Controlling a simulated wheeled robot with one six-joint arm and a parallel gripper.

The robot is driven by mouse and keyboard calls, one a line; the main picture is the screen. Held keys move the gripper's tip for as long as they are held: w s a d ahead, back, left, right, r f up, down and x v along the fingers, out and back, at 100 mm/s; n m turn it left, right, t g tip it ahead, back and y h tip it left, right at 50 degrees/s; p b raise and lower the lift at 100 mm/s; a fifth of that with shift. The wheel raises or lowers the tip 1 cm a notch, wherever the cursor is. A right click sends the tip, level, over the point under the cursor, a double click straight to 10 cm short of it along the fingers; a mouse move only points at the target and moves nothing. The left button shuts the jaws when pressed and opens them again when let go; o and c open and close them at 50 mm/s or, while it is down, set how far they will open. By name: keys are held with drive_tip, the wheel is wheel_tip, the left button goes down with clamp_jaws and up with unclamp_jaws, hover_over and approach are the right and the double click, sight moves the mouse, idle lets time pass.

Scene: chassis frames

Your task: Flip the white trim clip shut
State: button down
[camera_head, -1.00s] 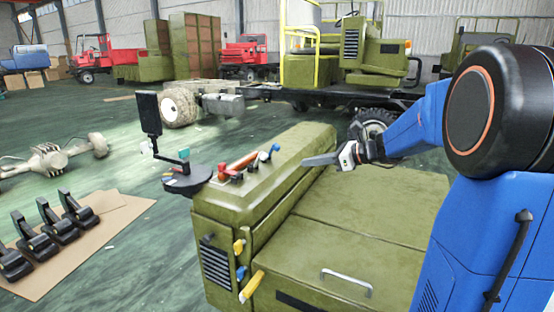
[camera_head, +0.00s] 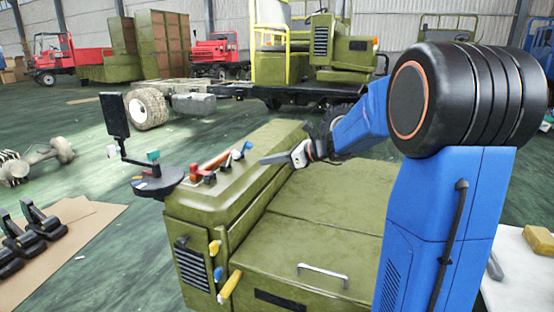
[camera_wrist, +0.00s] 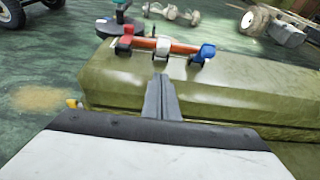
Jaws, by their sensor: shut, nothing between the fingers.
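The white trim clip (camera_wrist: 163,44) shows in the wrist view between a red clip (camera_wrist: 125,38) and a blue clip (camera_wrist: 205,52), along an orange rod on top of the olive cab body. It looks raised, but its exact angle is unclear. In the head view the row sits on the olive ridge, with the white clip (camera_head: 236,155) small near the blue one (camera_head: 247,146). My gripper (camera_wrist: 162,82) is shut and empty, pointing toward the white clip with a gap visible. In the head view my gripper (camera_head: 264,161) is just right of the row.
A dark round tray with a black screen on a post (camera_head: 115,115) stands left of the clips. Yellow and blue levers (camera_head: 215,247) jut from the olive body's front. A white-topped surface (camera_head: 515,262) with a yellow block is at the right.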

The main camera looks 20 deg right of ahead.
drive_tip(key=shift+w+a+r, duration=0.2)
drive_tip(key=shift+w+a, duration=2.35)
drive_tip(key=shift+r, duration=0.1)
drive_tip(key=shift+r, duration=0.1)
drive_tip(key=shift+w+a+r, duration=0.1)
